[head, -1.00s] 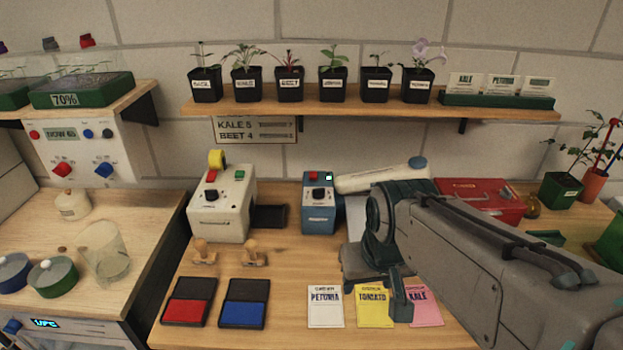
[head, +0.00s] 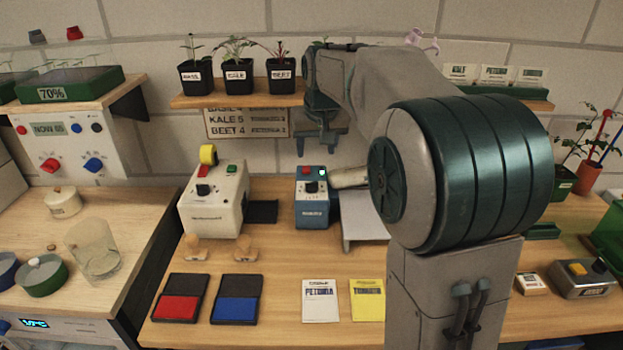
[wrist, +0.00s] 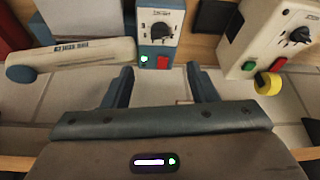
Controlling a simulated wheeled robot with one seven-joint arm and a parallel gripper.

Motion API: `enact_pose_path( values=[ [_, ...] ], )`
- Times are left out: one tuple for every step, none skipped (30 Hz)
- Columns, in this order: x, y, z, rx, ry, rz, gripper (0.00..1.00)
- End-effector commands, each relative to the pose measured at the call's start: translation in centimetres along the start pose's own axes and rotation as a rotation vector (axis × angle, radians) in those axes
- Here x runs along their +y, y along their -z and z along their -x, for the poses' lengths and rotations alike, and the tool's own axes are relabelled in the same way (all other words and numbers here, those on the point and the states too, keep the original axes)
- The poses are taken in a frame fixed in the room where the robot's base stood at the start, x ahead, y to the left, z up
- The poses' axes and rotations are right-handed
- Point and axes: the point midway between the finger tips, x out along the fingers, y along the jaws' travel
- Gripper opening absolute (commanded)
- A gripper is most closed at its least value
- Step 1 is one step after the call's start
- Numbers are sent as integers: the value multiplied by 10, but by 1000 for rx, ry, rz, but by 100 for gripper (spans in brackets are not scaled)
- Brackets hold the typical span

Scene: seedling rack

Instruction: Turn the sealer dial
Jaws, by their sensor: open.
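A small blue box (head: 312,211) stands on the bench, with a black dial (head: 313,187), a red button and a lit green lamp on its sloped face. I take it for the sealer; its label is too small to read. The dial also shows in the wrist view (wrist: 159,32), with a light pointer mark on its panel. My gripper (head: 322,142) is open and empty, pointing down above and behind the box, apart from it. In the wrist view the two spread fingers (wrist: 161,86) lie either side of the line toward the dial.
A cream machine (head: 214,202) with a yellow roll and its own black dial (wrist: 299,35) stands left of the blue box. Potted seedlings stand on the shelf (head: 220,99) behind my arm. Ink pads and seed packets lie in front.

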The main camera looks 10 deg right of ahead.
Motion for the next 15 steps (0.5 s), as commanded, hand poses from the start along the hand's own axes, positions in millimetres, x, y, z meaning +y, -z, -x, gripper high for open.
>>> enact_pose_path(
  values=[
    [0,-1,-7,-3,0,0,53],
    [0,-1,-12,-4,0,0,53],
    [0,-1,-19,-5,0,0,53],
    [0,-1,-25,-5,0,0,53],
    [0,-1,-31,-6,0,0,53],
    [0,-2,-40,-6,0,0,53],
    [0,-2,-46,-6,0,0,53],
    [0,-2,-53,-6,-1,0,53],
    [0,-1,-62,-5,-1,0,53],
    [0,-2,-68,-6,-1,0,53],
    [0,-2,-75,-6,-1,1,53],
    [0,-2,-83,-6,-1,1,53],
    [0,-1,-88,-5,-1,1,53],
    [0,-1,-94,-5,0,1,53],
    [0,-1,-100,-4,0,1,53]
  ],
)
